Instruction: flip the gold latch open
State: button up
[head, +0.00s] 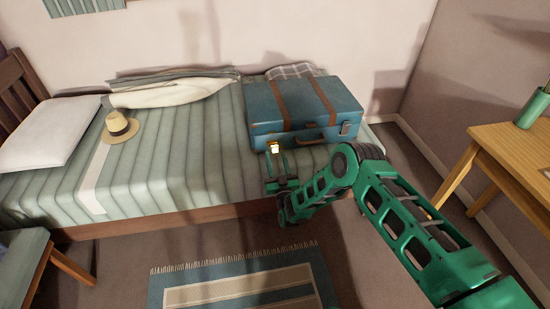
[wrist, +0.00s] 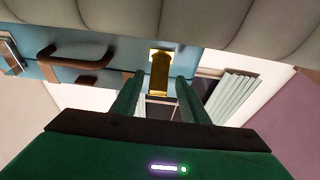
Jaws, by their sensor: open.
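The gold latch (head: 274,147) is on the front face of the blue suitcase (head: 262,104), near its left end, and looks bright in the head view. In the wrist view, which looks upside down, the gold latch (wrist: 159,72) is a small upright plate between my fingertips. The suitcase lies flat on the bed and its lid is down. My gripper (head: 281,172) is in front of the latch, with its two green fingers apart. The gripper (wrist: 160,80) also shows in the wrist view, one finger on each side of the latch. I cannot tell whether they touch it.
A brown handle (wrist: 75,58) and a silver latch (wrist: 10,55) are on the same suitcase face. The striped bed (head: 180,185) runs under the suitcase. A straw hat (head: 119,126) lies left; a wooden table (head: 515,145) stands right. A rug (head: 240,283) lies on the floor.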

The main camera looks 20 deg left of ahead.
jog(key=v, duration=1)
jog(key=shift+s+d, duration=0.15)
jog(key=shift+s, duration=0.1)
